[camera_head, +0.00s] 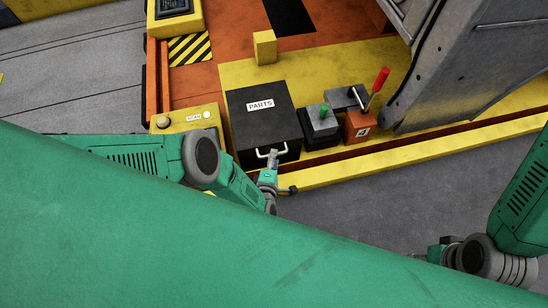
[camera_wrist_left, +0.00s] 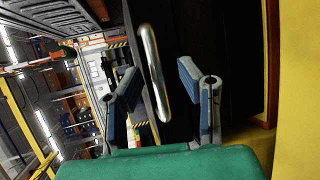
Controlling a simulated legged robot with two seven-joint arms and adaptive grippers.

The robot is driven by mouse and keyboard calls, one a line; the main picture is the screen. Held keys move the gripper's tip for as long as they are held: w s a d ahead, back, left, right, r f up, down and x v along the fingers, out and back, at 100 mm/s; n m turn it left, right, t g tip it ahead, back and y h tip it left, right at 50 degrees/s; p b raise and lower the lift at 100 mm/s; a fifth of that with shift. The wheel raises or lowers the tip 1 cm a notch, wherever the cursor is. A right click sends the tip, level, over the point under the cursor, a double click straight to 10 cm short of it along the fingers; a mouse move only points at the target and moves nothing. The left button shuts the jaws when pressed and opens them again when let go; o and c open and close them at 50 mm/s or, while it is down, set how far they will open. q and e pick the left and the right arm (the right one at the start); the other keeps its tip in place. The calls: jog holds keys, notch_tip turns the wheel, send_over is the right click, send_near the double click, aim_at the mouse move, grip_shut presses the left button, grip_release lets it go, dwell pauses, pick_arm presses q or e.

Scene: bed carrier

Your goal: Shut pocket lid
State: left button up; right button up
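The black pocket (camera_head: 258,123) has a white PARTS label (camera_head: 260,105) on its top face, and no gap shows there. A silver bar handle (camera_head: 261,154) is on its front side. In the left wrist view the handle (camera_wrist_left: 154,72) stands between the two fingers of my left gripper (camera_wrist_left: 155,90), which are spread apart. The handle appears clear of both fingers. In the head view my left gripper (camera_head: 274,160) is at the handle. My right gripper (camera_head: 437,252) is at the lower right, mostly hidden by my green body, far from the pocket.
A yellow SCAN panel (camera_head: 186,122) sits left of the pocket. A grey block with a green knob (camera_head: 323,112) and an orange box with a red-tipped lever (camera_head: 360,127) stand to its right. A yellow rail (camera_head: 400,148) runs along the front. Grey floor (camera_head: 375,195) is clear.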

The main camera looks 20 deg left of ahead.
pick_arm(q)
jog(key=shift+w+a+r, duration=0.1)
jog(key=shift+w+r, duration=0.05)
jog(key=shift+r, duration=0.65)
notch_tip(320, 180, up, 8)
jog(key=shift+r, duration=0.15)
dwell(0.3)
